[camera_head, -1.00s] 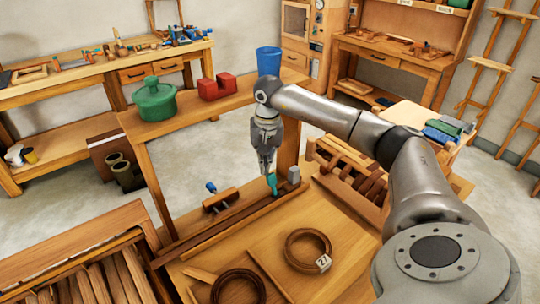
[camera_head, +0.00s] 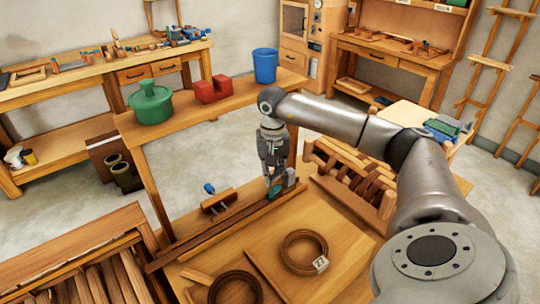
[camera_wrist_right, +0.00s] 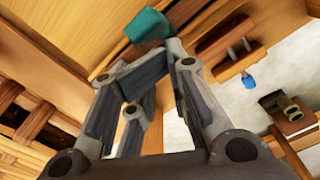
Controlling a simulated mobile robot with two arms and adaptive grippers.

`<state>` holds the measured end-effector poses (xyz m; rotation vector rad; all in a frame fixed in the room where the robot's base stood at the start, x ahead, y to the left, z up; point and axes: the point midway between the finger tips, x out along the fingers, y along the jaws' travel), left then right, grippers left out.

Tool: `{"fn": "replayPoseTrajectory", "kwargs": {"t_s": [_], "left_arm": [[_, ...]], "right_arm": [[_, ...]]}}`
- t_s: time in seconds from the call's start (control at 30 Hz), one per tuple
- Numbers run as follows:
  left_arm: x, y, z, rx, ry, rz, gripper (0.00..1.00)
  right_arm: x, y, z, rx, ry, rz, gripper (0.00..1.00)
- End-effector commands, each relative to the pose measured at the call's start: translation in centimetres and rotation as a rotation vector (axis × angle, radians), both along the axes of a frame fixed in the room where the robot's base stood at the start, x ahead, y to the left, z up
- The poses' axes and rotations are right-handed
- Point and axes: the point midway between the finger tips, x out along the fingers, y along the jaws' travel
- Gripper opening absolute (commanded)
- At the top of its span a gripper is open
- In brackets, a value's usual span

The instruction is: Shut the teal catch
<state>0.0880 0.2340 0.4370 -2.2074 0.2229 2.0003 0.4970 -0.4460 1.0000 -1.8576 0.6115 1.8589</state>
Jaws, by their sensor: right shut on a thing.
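The teal catch (camera_head: 276,192) sits near the right end of a dark wooden rail on the workbench, beside a small grey block (camera_head: 291,178). My right gripper (camera_head: 272,184) reaches down onto it from above, jaws shut on it, and hides part of it. In the right wrist view the teal catch (camera_wrist_right: 148,27) shows just beyond the fingertips of my right gripper (camera_wrist_right: 143,60). The catch leans over toward the rail; I cannot tell whether it is fully closed. My left gripper is out of view.
A wooden clamp with a blue handle (camera_head: 221,200) lies left of the catch. A raised shelf (camera_head: 190,122) behind carries a green pot (camera_head: 152,103), a red block (camera_head: 212,90) and a blue bucket (camera_head: 265,66). Two brown rings (camera_head: 303,250) lie in front on the bench.

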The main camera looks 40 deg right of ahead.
Motion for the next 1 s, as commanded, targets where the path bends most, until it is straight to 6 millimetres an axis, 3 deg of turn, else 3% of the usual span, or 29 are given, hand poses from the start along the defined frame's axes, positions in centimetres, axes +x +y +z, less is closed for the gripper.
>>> {"fn": "replayPoseTrajectory", "kwargs": {"t_s": [0.03,0.6,1.0], "left_arm": [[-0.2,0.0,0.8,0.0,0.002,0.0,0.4],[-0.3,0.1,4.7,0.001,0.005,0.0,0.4],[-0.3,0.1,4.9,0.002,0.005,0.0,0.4]], "right_arm": [[0.2,0.0,1.0,0.0,-0.003,0.0,0.0],[1.2,-0.1,6.7,0.0,-0.005,-0.001,0.0],[1.4,-0.1,7.1,0.0,-0.004,-0.001,0.0]]}}
